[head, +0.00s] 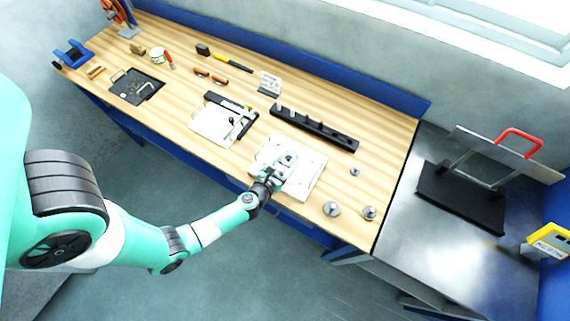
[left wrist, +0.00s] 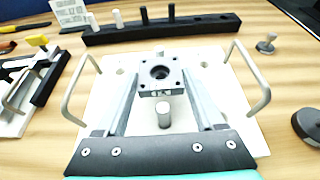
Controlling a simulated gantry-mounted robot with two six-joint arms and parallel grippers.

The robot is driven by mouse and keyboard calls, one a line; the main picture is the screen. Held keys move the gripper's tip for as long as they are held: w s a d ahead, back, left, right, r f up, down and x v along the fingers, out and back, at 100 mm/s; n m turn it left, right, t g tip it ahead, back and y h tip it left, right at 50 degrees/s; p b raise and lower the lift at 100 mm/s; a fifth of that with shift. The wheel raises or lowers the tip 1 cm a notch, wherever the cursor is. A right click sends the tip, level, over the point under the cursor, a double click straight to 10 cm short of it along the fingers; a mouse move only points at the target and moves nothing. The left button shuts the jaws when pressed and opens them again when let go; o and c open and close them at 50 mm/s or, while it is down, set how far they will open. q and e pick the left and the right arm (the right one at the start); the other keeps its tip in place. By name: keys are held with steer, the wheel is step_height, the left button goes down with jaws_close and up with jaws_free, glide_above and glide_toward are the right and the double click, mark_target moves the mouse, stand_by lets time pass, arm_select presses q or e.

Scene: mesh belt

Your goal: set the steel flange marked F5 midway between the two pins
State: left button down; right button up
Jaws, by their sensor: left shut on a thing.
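My left gripper (head: 277,170) is over a white plate (head: 308,178) with two bent handles at the table's front edge. It is shut on a square grey steel flange with a round centre hole and corner holes, which shows between the fingertips in the left wrist view (left wrist: 148,86). A mark on its near face is too small to read. A grey pin (left wrist: 164,114) stands on the plate, between the fingers and on the near side of the flange. I cannot tell whether the flange touches the plate. My right gripper is not in view.
A long black block (head: 314,130) with several pegs lies behind the plate. Round steel pieces (head: 331,208) stand to the right. A second white board (head: 212,127) with a black tool lies to the left. A steel bench (head: 440,262) adjoins at the right.

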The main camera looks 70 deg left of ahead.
arm_select(q)
step_height(320, 180, down, 2)
steer(key=shift+f+b, duration=0.25)
steer(key=shift+b, duration=0.25)
steer(key=shift+r, duration=0.15)
jaws_free()
steer(key=shift+f, duration=0.2)
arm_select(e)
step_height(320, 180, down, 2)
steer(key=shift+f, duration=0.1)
arm_select(q)
steer(key=shift+r, duration=0.1)
steer(key=shift+s+d+r+p, duration=0.15)
steer(key=shift+d+r+p, duration=0.05)
steer(key=shift+d+p, duration=0.1)
steer(key=p+v, duration=0.1)
steer(key=v, duration=1)
steer(key=shift+s+r, duration=0.1)
steer(key=shift+s, duration=0.15)
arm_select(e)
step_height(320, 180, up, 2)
